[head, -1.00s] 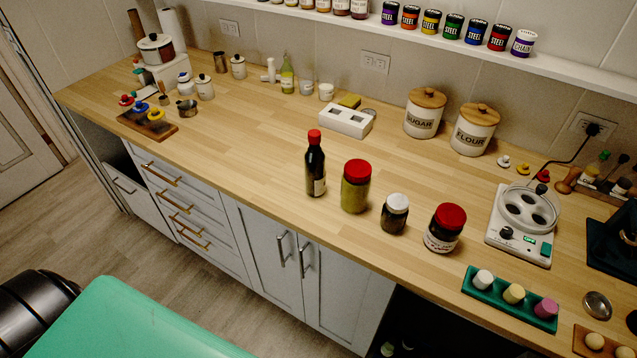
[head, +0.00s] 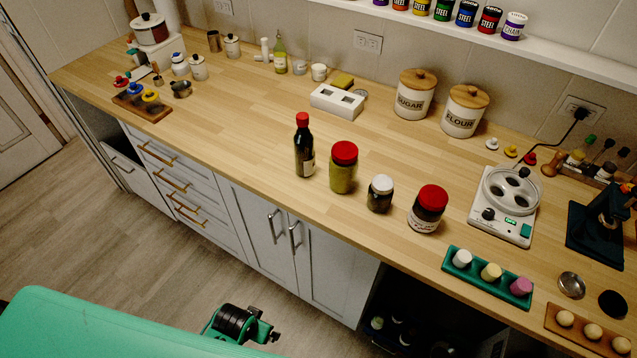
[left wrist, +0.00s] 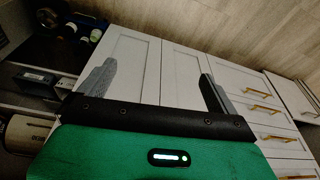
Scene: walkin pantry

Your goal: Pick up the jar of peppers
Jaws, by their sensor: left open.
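Two jars with red lids stand near the counter's front edge in the head view, one with yellow-green contents (head: 343,168) and a wider, dark one with a label (head: 427,210). A smaller jar with a white lid (head: 380,194) stands between them. The labels are too small to read, so I cannot tell which holds peppers. My left gripper (left wrist: 158,70) is open and empty in the left wrist view, facing the white cabinet doors. In the head view, part of my left arm shows low in front of the cabinets, below the jars. My right gripper is not in view.
A dark bottle (head: 304,146) stands left of the jars. A white hotplate device (head: 503,209) and a green tray (head: 450,269) with small pots are to their right. Sugar (head: 411,101) and flour canisters (head: 461,119) stand behind. The counter (head: 230,125) left of the bottle is largely clear.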

